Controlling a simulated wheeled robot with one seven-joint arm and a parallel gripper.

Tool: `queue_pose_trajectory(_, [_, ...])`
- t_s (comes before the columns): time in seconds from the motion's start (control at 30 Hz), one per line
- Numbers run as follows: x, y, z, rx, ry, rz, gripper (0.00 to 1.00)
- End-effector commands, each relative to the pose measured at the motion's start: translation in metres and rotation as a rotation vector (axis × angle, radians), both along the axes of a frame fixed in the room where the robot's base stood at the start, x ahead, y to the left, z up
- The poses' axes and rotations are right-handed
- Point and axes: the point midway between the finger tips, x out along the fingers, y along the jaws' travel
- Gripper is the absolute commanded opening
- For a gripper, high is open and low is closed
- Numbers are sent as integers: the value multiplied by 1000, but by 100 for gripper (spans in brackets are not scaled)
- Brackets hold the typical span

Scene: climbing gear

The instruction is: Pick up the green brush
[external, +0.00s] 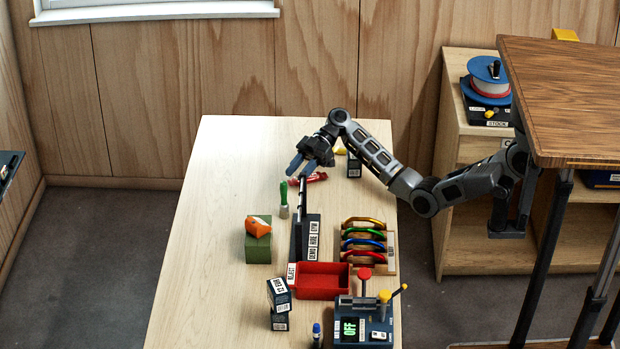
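The green brush (284,199) stands upright on the light wooden table, with its green handle up and a pale lower end. It is left of the dark display stand. My gripper (297,167) is above and slightly behind the brush, with its blue fingers pointing down to the left. The two fingers look apart with nothing between them. The gripper does not touch the brush.
A dark stand with an upright post (301,215) is close right of the brush. A red item (310,178) lies behind it. A green block (258,246) carries an orange item (258,227). A red tray (321,281) is nearer. The table's left side (200,230) is clear.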

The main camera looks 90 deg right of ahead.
Motion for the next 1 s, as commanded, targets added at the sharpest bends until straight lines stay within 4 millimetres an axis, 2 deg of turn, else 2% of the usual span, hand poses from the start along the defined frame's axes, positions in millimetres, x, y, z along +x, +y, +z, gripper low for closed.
queue_pose_trajectory(0.03, [0, -1, -14, 2, 3, -1, 36])
queue_pose_trajectory(0.13, [1, 1, -27, 0, 0, -1, 36])
queue_pose_trajectory(0.47, [18, 28, -34, -1, 0, 1, 36])
queue_pose_trajectory(0.7, [34, 57, -41, -1, 1, 2, 36])
queue_pose_trajectory(1.0, [40, 65, -45, -2, 0, -1, 36])
